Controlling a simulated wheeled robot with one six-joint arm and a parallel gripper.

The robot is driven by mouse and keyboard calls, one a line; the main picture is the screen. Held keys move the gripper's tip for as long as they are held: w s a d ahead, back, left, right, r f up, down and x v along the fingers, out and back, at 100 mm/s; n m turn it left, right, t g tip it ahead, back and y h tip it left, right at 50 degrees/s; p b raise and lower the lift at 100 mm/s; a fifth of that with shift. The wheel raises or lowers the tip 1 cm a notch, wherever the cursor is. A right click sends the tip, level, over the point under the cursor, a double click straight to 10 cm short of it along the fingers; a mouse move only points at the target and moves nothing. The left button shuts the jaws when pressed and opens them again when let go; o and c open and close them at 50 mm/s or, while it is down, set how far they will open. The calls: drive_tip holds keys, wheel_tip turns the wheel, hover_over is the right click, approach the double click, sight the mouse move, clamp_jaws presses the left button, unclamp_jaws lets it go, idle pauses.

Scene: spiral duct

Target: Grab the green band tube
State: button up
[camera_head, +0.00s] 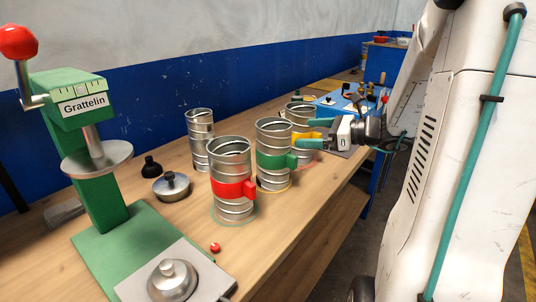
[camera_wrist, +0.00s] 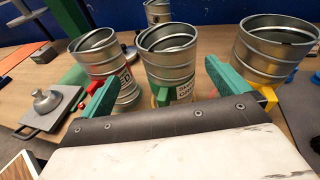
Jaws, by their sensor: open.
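The green band tube (camera_head: 273,135) is a ribbed metal tube standing upright on the wooden bench, between the red band tube (camera_head: 231,158) and the yellow band tube (camera_head: 300,114). In the wrist view the green band tube (camera_wrist: 168,62) stands straight ahead in the middle, its green clamp block facing me and partly hidden by my gripper's body. My gripper (camera_wrist: 160,88) is open, with one green finger on each side of that block's line. In the head view my gripper (camera_head: 306,133) is right of the green band tube, close to the yellow band tube. It holds nothing.
The red band tube (camera_wrist: 97,52) is close on the left and the yellow band tube (camera_wrist: 268,50) close on the right. A plain metal tube (camera_head: 200,130) stands behind. A green Grattelin press (camera_head: 85,150) and small metal weights (camera_head: 172,186) are at left.

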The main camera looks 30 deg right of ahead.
drive_tip(key=shift+m+t, duration=0.4)
drive_tip(key=shift+m, duration=0.2)
drive_tip(key=x, duration=0.5)
drive_tip(key=d+x, duration=0.1)
drive_tip(key=x, duration=0.2)
drive_tip(key=shift+w+r, duration=0.25)
drive_tip(key=c, duration=1.2)
